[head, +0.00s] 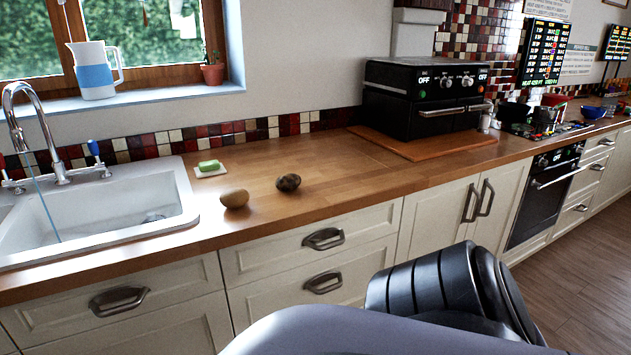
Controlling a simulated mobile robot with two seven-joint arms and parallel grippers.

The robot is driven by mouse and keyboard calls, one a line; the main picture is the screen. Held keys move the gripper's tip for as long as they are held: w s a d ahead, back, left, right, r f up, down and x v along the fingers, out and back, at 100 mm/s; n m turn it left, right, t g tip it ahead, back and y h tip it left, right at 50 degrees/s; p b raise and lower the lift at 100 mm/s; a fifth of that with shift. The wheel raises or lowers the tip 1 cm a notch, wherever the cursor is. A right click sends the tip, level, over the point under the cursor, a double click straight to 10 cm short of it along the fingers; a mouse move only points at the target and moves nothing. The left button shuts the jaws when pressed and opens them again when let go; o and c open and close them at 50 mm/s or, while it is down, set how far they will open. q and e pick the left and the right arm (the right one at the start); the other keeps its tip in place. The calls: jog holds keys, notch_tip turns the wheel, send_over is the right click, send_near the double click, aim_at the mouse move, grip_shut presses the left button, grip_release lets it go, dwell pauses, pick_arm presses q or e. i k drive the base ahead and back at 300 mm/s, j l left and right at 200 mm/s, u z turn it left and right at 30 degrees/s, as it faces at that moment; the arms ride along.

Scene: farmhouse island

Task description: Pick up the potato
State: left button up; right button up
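A tan, oval potato (234,198) lies on the wooden countertop (330,180), just right of the sink and near the counter's front edge. A second rounded thing (288,182), dark brown with a paler patch, lies a little to its right and farther back; I cannot tell what it is. Nothing touches the potato. Part of my own arm shows at the bottom right, in front of the cabinets. Neither of my grippers is in view.
A white sink (110,208) with a running faucet (35,130) is on the left. A green sponge (209,165) sits on a small white dish behind the potato. A black oven (422,98) stands on a wooden board (430,146). Counter between potato and oven is mostly clear.

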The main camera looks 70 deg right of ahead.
aim_at(287, 183)
jog(key=z, duration=2.1)
jog(key=i+j, duration=0.1)
jog(key=l+z, duration=0.05)
